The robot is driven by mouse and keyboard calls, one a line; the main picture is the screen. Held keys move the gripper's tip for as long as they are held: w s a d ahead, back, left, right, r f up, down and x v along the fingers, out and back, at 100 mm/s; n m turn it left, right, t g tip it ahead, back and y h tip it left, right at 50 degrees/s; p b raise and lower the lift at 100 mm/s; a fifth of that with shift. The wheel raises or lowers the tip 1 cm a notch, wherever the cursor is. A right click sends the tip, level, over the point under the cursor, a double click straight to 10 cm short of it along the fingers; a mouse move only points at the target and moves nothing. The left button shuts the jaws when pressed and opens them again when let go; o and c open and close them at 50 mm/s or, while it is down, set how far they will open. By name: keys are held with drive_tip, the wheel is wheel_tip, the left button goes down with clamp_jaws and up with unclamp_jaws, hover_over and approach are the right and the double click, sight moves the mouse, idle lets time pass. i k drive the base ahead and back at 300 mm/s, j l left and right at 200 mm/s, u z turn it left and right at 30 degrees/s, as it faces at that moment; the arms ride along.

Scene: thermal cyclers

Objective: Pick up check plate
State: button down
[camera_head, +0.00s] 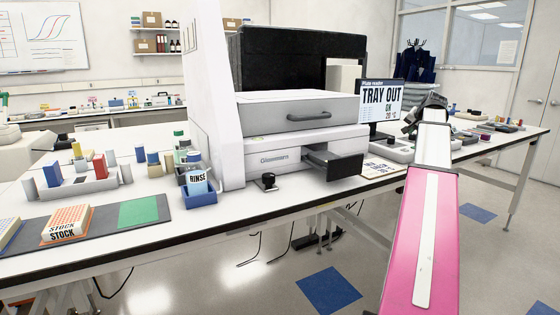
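No plate marked as a check plate can be made out. A white plate reader (285,150) stands on the bench with its dark tray (335,161) slid out at the front right. The tray is seen at a low angle, and I cannot tell whether a plate lies in it. A screen (381,103) behind it reads "TRAY OUT", "OK" and "28 °C". An orange-topped plate marked "STOCK" (66,226) lies on a dark mat at the left. My pink arm rises at the right, apart from the tray; no gripper fingers can be made out.
A blue holder (198,193) with a "RINSE" bottle (197,181) stands left of the reader. A black knob-like item (268,181) stands before the reader. A printed card (381,168) lies right of the tray. A green pad (138,211) on the mat is bare.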

sight(321, 158)
drive_tip(key=k, duration=0.95)
